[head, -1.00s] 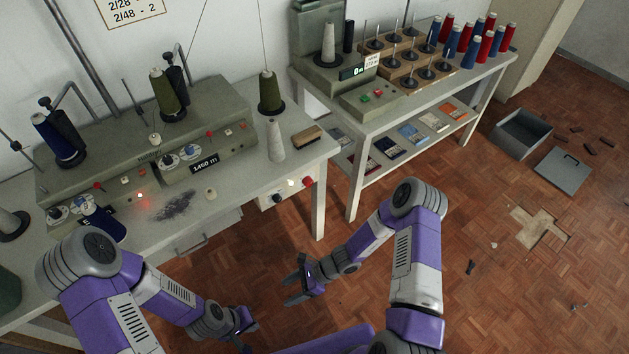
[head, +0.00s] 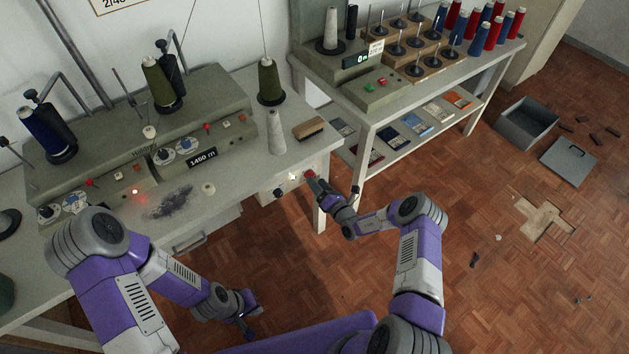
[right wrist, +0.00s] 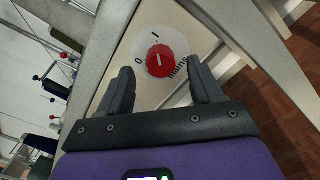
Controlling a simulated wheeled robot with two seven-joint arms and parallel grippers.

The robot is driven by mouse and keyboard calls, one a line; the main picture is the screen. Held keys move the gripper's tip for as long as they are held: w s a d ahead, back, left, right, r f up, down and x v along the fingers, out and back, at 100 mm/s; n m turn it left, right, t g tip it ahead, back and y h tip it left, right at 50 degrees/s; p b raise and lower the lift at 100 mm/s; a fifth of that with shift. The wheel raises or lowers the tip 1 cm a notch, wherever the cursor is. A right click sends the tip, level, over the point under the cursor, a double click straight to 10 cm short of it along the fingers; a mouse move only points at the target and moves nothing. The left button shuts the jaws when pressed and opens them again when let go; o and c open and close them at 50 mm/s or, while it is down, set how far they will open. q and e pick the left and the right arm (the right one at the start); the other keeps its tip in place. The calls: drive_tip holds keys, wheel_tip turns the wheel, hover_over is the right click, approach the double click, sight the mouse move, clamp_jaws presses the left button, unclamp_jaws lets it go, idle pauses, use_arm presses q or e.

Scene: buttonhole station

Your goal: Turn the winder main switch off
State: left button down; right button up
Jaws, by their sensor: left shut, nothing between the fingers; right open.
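The mains switch is a red rotary knob (right wrist: 160,58) on a round white plate marked 0, I and MAINS. Its pale line appears to point toward the I. In the head view the red knob (head: 310,174) sits on the panel under the winding table's right end. My right gripper (right wrist: 162,70) is open, its fingers on either side of and short of the knob, holding nothing. In the head view the right gripper (head: 317,184) is beside the panel. My left gripper (head: 248,326) is shut and empty, low over the floor. The grey-green winder (head: 228,138) shows a 1450 m display and a lit red lamp (head: 135,191).
A table leg (head: 320,212) stands close to my right gripper. The second table (head: 400,105) with its lower shelf is to the right. A cone (head: 276,133) and a brush (head: 308,128) stand above the panel.

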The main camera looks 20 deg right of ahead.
drive_tip(key=x, duration=0.2)
drive_tip(key=shift+w+a, duration=0.15)
drive_tip(key=shift+w, duration=0.15)
drive_tip(key=c, duration=1.1)
drive_tip(key=shift+o, duration=0.2)
